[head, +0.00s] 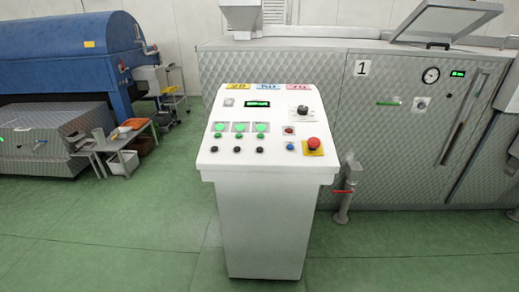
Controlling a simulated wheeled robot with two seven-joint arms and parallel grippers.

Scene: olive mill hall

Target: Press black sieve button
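A white control console (262,222) stands upright in the middle of the head view, with a sloped panel on top. Along the panel's lower left is a row of three small black buttons: a left one (215,149), a middle one (237,150) and a right one (260,150). Above each is a small green button and a larger lit green lamp (240,127). The small labels by them are too small to read, so I cannot tell which black button is for the sieve. Neither of my grippers is in view.
The panel also has a red mushroom button (314,143), a blue button (290,146), a black knob (302,110) and a small display (257,104). A quilted metal machine (280,66) stands behind. A red-handled valve pipe (345,190) stands right. Green floor in front is clear.

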